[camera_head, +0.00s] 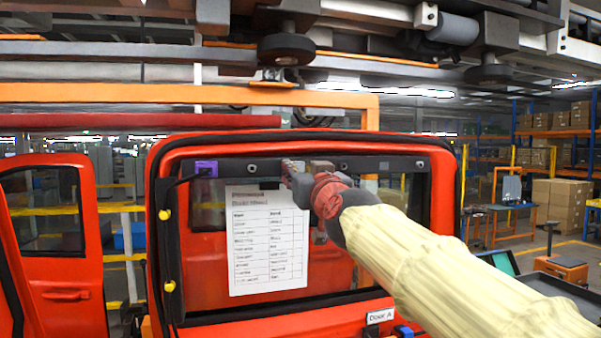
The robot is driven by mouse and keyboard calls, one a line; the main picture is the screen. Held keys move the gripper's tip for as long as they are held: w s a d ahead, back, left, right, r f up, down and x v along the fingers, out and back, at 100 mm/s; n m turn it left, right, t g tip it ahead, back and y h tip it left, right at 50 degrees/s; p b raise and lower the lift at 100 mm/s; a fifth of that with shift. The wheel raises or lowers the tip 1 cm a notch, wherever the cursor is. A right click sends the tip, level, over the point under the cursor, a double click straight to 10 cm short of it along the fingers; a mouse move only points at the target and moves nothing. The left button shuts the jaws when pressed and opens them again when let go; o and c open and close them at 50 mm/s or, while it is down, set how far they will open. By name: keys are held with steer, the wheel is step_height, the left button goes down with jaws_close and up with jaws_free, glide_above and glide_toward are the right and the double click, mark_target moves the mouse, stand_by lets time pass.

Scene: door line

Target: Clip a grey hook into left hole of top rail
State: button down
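The top rail (228,168) is a dark bar across the upper part of the red door's window opening, with several small round holes or fasteners along it. One round spot (252,168) shows left of my gripper, and others show to its right. My gripper (300,180) is in front of the middle of the rail, with its tip over the upper edge of the white paper sheet. Brownish-grey parts show at the tip; I cannot tell whether they are fingers or a held hook. No grey hook is clearly visible, and my wrist hides part of the rail.
A purple clip (202,168) with a dark cable sits at the rail's left end. A printed sheet (268,250) hangs below the rail. Yellow knobs (165,214) line the door's left edge. Another red door (55,250) stands at left. An overhead carrier (288,48) hangs above.

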steer(key=shift+x, duration=0.85)
stand_by(1.1)
steer(key=shift+d+r, duration=0.1)
steer(key=shift+r, duration=0.55)
stand_by(2.0)
steer(key=shift+f, duration=0.55)
stand_by(0.8)
steer(key=shift+s+f, duration=0.1)
steer(key=shift+s, duration=0.05)
steer(key=shift+s, duration=0.3)
steer(key=shift+w+f, duration=0.1)
steer(key=shift+f+p, duration=0.1)
steer(key=shift+p, duration=1.1)
stand_by(0.3)
